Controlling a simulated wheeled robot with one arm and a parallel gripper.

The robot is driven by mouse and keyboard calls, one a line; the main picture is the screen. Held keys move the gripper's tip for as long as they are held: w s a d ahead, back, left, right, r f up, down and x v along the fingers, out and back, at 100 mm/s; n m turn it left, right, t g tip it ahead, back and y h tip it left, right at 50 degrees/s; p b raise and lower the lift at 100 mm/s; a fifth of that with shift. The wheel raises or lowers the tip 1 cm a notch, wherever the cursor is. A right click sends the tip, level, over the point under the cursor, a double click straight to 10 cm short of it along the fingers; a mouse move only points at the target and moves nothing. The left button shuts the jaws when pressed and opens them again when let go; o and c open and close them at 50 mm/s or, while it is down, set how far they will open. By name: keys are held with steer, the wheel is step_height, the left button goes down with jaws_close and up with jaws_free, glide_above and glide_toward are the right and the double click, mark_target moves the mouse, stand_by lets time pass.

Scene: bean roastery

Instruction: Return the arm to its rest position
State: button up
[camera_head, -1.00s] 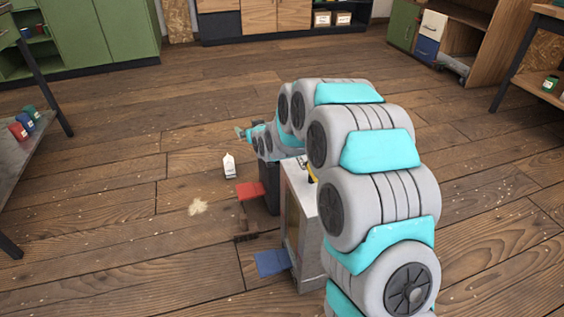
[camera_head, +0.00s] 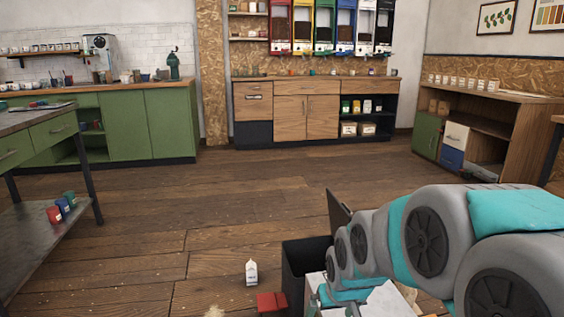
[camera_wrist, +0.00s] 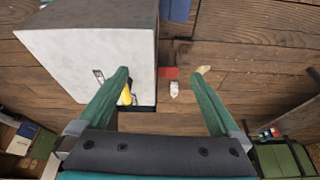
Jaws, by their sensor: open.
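My arm fills the lower right of the head view, in grey and teal links, with its outer end low and partly cut off by the bottom edge. My gripper (camera_wrist: 164,72) shows in the wrist view as two green fingers spread wide apart. It is open, and I see nothing held between the fingers. The left finger overlaps a pale box-shaped unit (camera_wrist: 98,58) in the picture; I cannot tell if they touch. A small yellow item (camera_wrist: 127,95) shows by that finger.
A dark open bin (camera_head: 302,268) stands beside my arm. A small white carton (camera_head: 251,272) and a red pad (camera_head: 271,301) are left of it. A grey table (camera_head: 50,235) with cups is at left. Cabinets (camera_head: 307,115) line the back. The middle floor is clear.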

steer(key=s+d+r+g, duration=0.1)
steer(key=s+d+g, duration=0.1)
steer(key=s, duration=1.2)
steer(key=s+d+m+g, duration=0.1)
steer(key=s+g, duration=0.3)
steer(key=s, duration=0.9)
steer(key=shift+s+d+r+m+h, duration=0.3)
steer(key=shift+s+d+r+h, duration=0.1)
steer(key=shift+d, duration=0.35)
